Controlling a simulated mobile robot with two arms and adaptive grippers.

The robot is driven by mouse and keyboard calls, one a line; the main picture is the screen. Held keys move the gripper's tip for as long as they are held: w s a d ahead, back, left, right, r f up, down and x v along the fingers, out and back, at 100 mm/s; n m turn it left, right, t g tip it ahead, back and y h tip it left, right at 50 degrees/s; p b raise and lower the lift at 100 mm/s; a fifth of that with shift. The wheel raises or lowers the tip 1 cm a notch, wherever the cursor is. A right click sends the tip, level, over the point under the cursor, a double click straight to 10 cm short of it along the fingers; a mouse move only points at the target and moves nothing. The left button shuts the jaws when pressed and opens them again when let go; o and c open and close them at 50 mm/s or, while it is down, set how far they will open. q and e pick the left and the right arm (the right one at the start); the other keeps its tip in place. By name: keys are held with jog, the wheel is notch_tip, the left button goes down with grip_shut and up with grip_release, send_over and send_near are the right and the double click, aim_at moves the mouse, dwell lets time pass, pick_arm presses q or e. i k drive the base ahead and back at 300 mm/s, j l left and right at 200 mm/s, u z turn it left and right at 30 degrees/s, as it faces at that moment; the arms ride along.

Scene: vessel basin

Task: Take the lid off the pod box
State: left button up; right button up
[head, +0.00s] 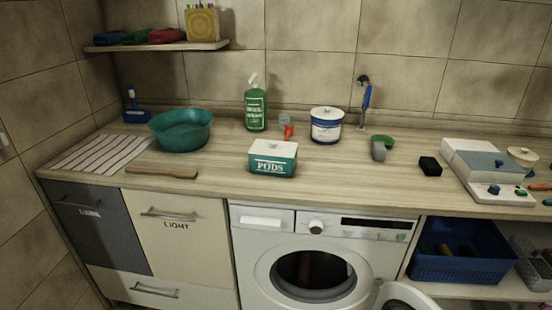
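The pod box (273,167) is a small teal box with a white label reading "PODS". It stands upright near the middle front of the worktop, above the washing machine. Its white lid (272,149) sits on top, with a small knob in the middle. Neither of my grippers shows in the head view.
The worktop (340,181) has clear room in front and right of the box. A teal basin (182,131) is left. The washing machine door (405,297) hangs open.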

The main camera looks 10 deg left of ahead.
aim_at(285, 150)
jog(key=i+j+z, duration=0.1)
jog(key=j+z, duration=0.15)
jog(key=z, duration=0.25)
jog(key=j+z, duration=0.3)
jog(key=z, duration=0.15)
jog(key=j+z, duration=0.3)
jog(key=z, duration=0.2)
jog(key=j+z, duration=0.25)
jog(key=z, duration=0.2)
jog(key=k, duration=0.05)
